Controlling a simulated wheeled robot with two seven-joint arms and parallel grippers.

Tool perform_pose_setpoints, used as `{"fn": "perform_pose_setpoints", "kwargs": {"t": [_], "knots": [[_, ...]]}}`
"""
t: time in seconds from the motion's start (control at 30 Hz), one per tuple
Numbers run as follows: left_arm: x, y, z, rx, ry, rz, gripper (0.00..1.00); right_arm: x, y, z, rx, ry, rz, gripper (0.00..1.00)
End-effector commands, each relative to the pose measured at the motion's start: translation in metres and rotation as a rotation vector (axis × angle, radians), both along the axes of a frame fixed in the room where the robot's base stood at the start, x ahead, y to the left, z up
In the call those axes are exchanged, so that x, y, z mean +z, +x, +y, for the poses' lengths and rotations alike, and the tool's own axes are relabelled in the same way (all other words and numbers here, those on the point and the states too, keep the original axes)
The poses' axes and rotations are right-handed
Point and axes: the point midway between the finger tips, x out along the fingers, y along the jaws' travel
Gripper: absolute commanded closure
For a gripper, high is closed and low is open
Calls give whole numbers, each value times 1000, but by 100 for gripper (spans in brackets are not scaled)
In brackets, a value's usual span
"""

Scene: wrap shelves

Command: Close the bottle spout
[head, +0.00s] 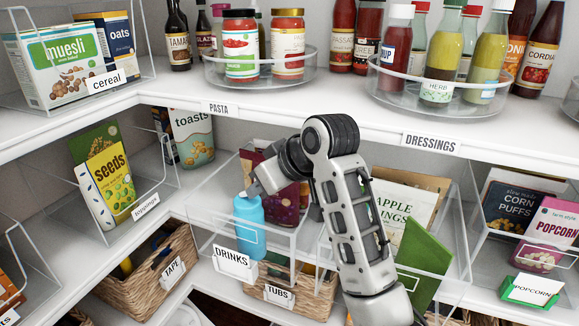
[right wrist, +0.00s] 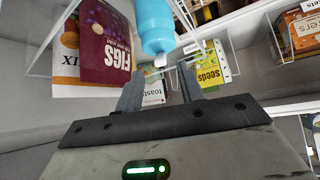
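A light-blue bottle (head: 250,228) stands upright in the clear bin labelled DRINKS. My right gripper (head: 251,190) reaches in from the right and is right at the bottle's top, hiding the spout in the head view. In the right wrist view the blue bottle (right wrist: 153,22) appears upside down, its small white spout (right wrist: 160,60) pointing toward the gripper. The right gripper (right wrist: 158,72) is open there, with one finger on each side of the spout. Whether a finger touches it, I cannot tell. My left gripper is not in view.
A purple FIGS pouch (right wrist: 106,42) stands close to the bottle. The DRINKS bin's front label (head: 234,262) is below the bottle. A green packet (head: 424,265) leans beside the forearm.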

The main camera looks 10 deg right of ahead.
Motion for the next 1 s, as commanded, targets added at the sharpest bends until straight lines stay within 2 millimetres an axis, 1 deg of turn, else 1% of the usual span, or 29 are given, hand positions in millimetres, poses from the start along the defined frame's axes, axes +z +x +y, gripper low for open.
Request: {"fn": "perform_pose_setpoints", "kwargs": {"t": [0.03,0.2,0.33,0.4,0.5,0.63,0.9,0.97,1.0], "knots": [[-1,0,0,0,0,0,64,11,-7,-6,-1,1,-7,62],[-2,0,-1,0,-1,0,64,40,-32,-20,0,0,-7,62],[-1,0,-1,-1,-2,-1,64,58,-47,-29,-1,0,-5,62],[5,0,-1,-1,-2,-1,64,67,-52,-34,-2,-3,-2,62],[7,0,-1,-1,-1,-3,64,73,-58,-37,-1,-1,-1,62],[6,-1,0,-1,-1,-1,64,76,-62,-38,0,-1,1,62],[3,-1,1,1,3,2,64,75,-62,-38,1,0,1,62],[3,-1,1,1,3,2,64,77,-61,-36,9,-3,-1,62],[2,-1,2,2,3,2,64,80,-59,-31,25,-11,-2,62]]}}
